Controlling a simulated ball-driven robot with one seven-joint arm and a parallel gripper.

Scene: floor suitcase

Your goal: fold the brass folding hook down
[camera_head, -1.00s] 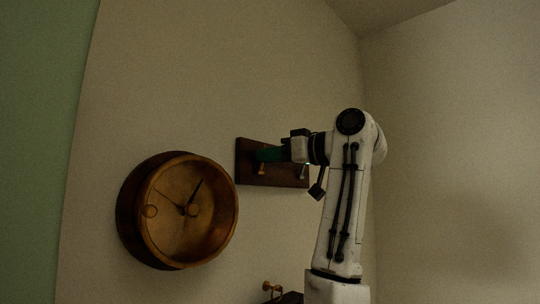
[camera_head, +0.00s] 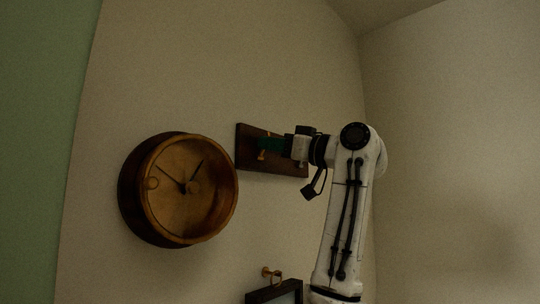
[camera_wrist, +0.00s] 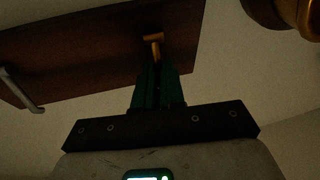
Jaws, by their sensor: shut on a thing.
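The brass folding hook (camera_head: 261,156) is on a dark wooden board on the wall. In the wrist view its brass end (camera_wrist: 153,40) shows just beyond my fingertips. My gripper (camera_head: 263,143) has green fingers, which also show in the wrist view (camera_wrist: 157,70). They are close together and shut on the hook, at the board's left part in the head view. The fingers hide part of the hook, and its exact fold angle is hard to tell in the dim light.
The wooden board (camera_head: 247,135) also carries a silver hook (camera_wrist: 25,92). A round brass clock (camera_head: 210,215) hangs to the left, close to the board. Below is a dark frame (camera_head: 262,295) under a brass hook or ring (camera_head: 271,273). Bare wall lies to the right.

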